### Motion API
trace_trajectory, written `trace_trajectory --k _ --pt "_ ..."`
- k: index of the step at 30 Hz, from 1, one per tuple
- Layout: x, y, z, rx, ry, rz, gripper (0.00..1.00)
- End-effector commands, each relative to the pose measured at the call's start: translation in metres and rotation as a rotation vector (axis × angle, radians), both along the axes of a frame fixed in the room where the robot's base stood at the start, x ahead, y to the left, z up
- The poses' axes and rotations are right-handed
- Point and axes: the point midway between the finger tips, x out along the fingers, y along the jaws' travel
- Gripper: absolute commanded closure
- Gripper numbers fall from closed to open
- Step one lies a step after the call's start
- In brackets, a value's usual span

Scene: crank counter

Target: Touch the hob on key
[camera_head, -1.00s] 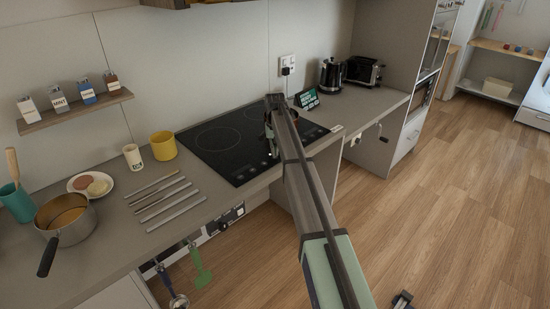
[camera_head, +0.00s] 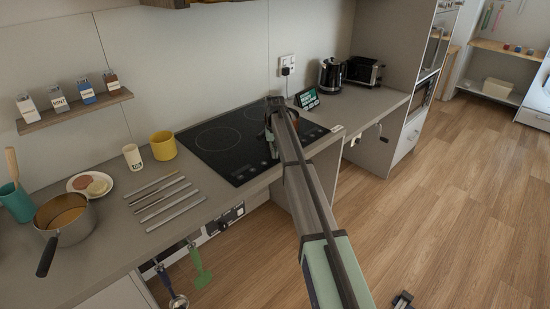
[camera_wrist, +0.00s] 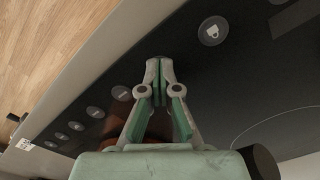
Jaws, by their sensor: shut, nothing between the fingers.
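The black glass hob (camera_head: 215,145) is set in the counter, with faint cooking rings. My gripper reaches down over its front right part, mostly hidden behind my arm in the head view. In the wrist view my gripper (camera_wrist: 160,68) is shut and empty, its tips over dark glass. Several round grey keys (camera_wrist: 121,93) run in a row toward the lower left of the tips. A larger round key with a cup symbol (camera_wrist: 212,30) lies to the upper right. The small key marks are too blurred to tell which is the on key. I cannot tell whether the tips touch the glass.
A reddish-brown thing (camera_wrist: 128,142) is partly hidden beneath my gripper. Left of the hob are a yellow mug (camera_head: 163,146), a white cup (camera_head: 132,158), several metal utensils and a saucepan (camera_head: 62,222). A small display (camera_head: 307,98), kettle (camera_head: 330,75) and toaster (camera_head: 364,71) stand behind right.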

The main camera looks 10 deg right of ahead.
Motion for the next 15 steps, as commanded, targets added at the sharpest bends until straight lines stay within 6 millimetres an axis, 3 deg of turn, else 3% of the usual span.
trace_trajectory --k 15 --pt "0.000 0.000 0.043 0.000 0.000 0.000 1.00"
